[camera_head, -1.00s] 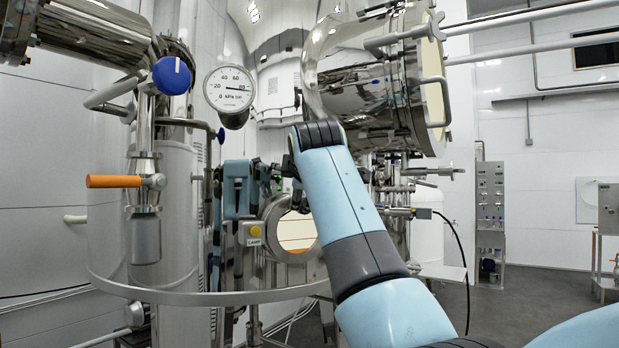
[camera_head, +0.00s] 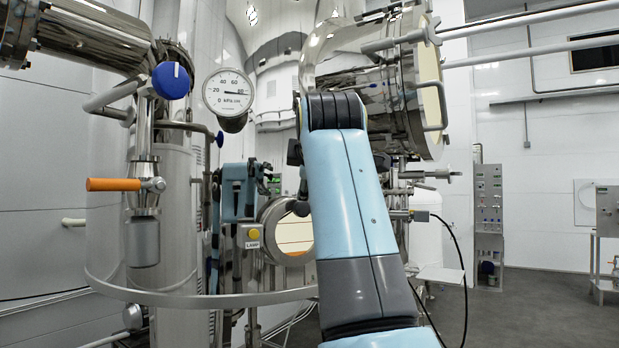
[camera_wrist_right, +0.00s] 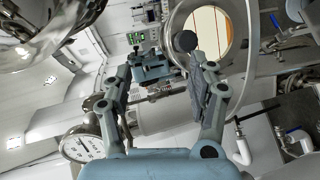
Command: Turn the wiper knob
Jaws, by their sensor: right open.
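The wiper knob appears to be the dark round knob (camera_wrist_right: 186,41) at the rim of a round sight glass (camera_wrist_right: 222,22) in the right wrist view. In the head view the knob (camera_head: 301,208) shows beside my right forearm, at the upper right of the sight glass (camera_head: 287,235). My right gripper (camera_wrist_right: 162,66) is open with nothing between its fingers. The knob lies beyond its fingertips, near the right-hand finger in the wrist view, and appears apart from it. In the head view my right arm hides this gripper. My left gripper is not in view.
A blue fitting (camera_head: 237,190) and a lamp box with a yellow button (camera_head: 249,236) sit left of the glass. A round gauge (camera_head: 228,92), an orange-handled valve (camera_head: 113,184) and a curved rail (camera_head: 200,300) are nearby. A steel vessel (camera_head: 360,70) overhangs the arm.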

